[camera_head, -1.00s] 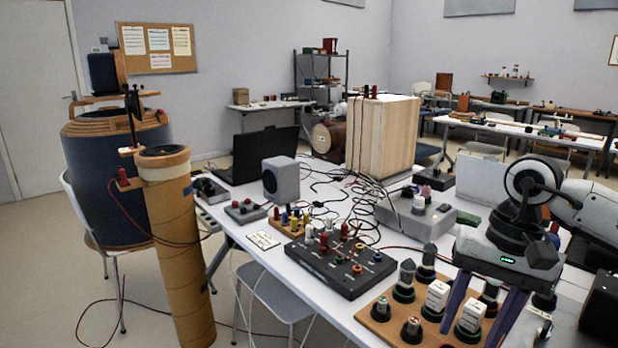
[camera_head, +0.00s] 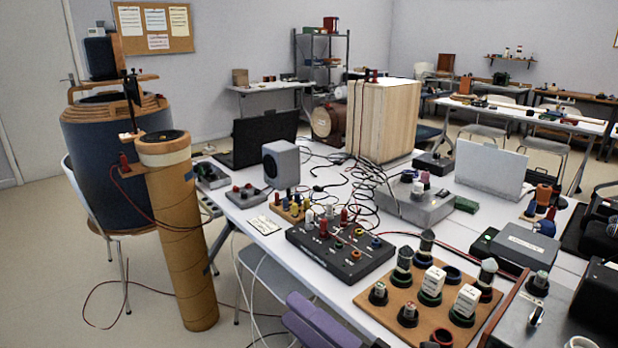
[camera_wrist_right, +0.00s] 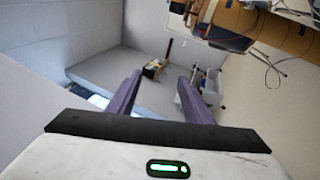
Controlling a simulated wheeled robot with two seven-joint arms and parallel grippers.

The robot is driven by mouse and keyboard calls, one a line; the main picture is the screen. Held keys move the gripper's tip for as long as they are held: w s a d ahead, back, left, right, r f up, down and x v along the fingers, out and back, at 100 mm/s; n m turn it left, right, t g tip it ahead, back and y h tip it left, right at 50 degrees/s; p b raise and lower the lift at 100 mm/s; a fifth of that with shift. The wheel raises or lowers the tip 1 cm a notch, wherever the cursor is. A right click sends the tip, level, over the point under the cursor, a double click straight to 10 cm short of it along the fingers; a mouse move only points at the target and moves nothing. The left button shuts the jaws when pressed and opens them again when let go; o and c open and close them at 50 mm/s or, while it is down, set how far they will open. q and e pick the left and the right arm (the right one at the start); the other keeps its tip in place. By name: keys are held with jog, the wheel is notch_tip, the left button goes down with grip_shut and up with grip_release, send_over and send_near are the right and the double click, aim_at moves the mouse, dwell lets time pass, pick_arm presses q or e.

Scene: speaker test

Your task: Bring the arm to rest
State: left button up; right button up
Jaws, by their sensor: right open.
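My right gripper (camera_head: 302,314) shows at the bottom edge of the head view as purple fingers; the rest of its arm is out of that view. In the right wrist view both purple fingers of the right gripper (camera_wrist_right: 160,76) stand apart with nothing between them, so it is open and empty. In the head view the fingers appear in front of the table's near edge, left of the wooden board with knobs (camera_head: 390,310). How far they are from the table cannot be told. My left gripper is in neither view.
The white table (camera_head: 262,228) carries a black terminal box (camera_head: 340,262), a grey speaker (camera_head: 281,165), a wooden cabinet (camera_head: 383,118) and many loose cables. A cardboard tube (camera_head: 185,240) and a large blue drum (camera_head: 100,170) stand at the left. Floor shows at the lower left.

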jog(key=d+f+m+t+h, duration=0.3)
jog(key=d+f+m+h, duration=0.45)
jog(key=f+m, duration=0.5)
jog(key=s+d+f+m+g+h, duration=0.3)
jog(key=s+d+f+m, duration=0.1)
jog(key=s+f+m, duration=0.4)
jog(key=s+d+f+m+g+h+p, duration=0.1)
jog(key=s+d+f+m+g+h, duration=0.3)
jog(key=s+f+m, duration=0.4)
notch_tip(320, 180, down, 3)
jog(key=shift+s+d+r, duration=0.1)
jog(key=shift+s+d, duration=0.45)
jog(key=shift+s, duration=0.25)
